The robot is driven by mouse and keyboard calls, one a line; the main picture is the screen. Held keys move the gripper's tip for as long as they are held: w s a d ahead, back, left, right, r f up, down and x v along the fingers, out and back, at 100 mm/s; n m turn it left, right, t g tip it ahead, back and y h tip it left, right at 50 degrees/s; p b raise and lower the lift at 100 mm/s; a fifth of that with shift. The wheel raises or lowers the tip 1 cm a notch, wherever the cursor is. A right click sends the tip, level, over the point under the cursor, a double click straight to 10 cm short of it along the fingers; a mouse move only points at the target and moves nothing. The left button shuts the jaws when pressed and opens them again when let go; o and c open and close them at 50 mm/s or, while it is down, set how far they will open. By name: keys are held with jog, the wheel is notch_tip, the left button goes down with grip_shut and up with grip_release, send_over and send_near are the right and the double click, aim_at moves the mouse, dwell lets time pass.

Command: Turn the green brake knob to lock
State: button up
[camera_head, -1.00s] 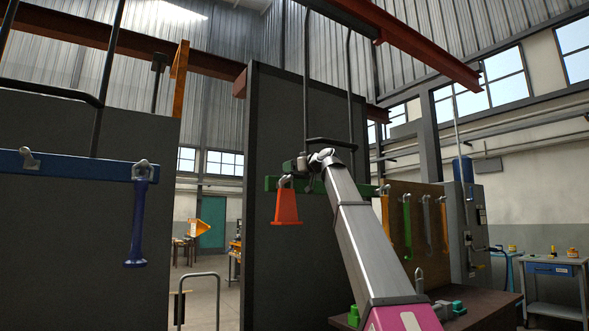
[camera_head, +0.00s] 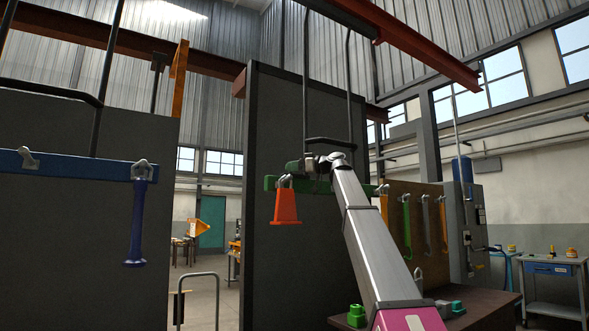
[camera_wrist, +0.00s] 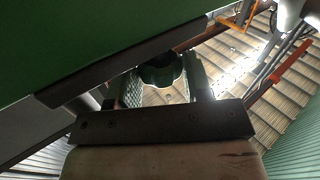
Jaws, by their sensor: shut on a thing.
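The green brake knob (camera_wrist: 158,72) shows in the wrist view as a dark green rounded piece between the fingers of my gripper (camera_wrist: 166,86). The fingers are shut on it, one on each side. In the head view my gripper (camera_head: 309,164) is at the green beam (camera_head: 318,187) on the dark middle panel, just above an orange tag. The knob is mostly hidden there behind my gripper and wrist. I cannot read any lock mark or how far the knob is turned.
The orange tag (camera_head: 286,207) hangs from the green beam close below my gripper. A black bar (camera_head: 330,141) runs just above my wrist. A blue beam (camera_head: 75,165) with a hanging blue handle (camera_head: 137,225) is at left. A brown table (camera_head: 470,305) stands low at right.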

jog(key=o, duration=0.9)
jog(key=v, duration=1)
jog(key=shift+s+d, duration=0.15)
jog(key=shift+d, duration=0.2)
